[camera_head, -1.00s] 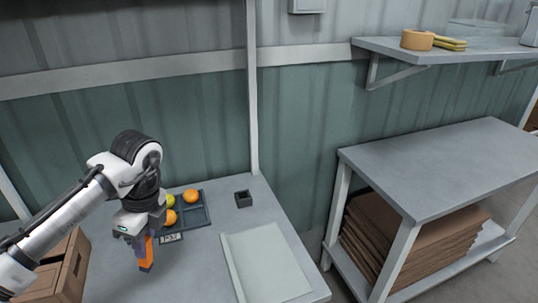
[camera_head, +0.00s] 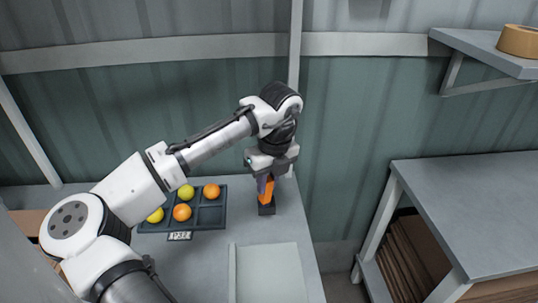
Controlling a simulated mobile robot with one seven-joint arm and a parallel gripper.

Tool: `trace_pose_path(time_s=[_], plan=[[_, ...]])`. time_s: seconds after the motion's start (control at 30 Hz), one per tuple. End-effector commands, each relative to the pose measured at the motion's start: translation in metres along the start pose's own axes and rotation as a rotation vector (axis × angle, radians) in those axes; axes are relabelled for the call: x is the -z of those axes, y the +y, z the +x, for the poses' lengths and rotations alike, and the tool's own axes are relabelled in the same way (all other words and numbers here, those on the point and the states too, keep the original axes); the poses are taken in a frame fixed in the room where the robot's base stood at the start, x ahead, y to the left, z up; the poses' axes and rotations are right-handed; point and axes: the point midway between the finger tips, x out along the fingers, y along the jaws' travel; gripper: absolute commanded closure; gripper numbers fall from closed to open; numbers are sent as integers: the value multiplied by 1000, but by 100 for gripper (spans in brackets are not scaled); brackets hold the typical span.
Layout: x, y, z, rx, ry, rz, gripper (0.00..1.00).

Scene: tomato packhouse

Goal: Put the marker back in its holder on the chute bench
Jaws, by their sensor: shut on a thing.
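The marker (camera_head: 267,194) shows as an orange upright shape in my gripper (camera_head: 265,186), which is shut on it; the fingers partly cover it. The holder (camera_head: 267,210) is a small dark square box on the grey bench, near its right side. My gripper is right above the holder, pointing down. The lower end of the marker overlaps the holder in the picture; I cannot tell whether it is inside or just above.
A dark divided tray (camera_head: 211,216) with several orange and yellow-green tomatoes is left of the holder, with a label card (camera_head: 180,236) in front. A pale board (camera_head: 270,272) lies nearer. The wall is close behind. A second table (camera_head: 470,205) stands right.

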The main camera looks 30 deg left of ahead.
Motion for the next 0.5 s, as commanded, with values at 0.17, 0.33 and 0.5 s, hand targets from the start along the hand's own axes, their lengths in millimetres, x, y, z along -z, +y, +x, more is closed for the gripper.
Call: trace_pose_path(time_s=[0.17,0.33,0.5], plan=[[-29,-16,-2,51,41,234,100],[-48,-26,-1,78,74,405,100],[-58,-30,0,89,90,490,100]])
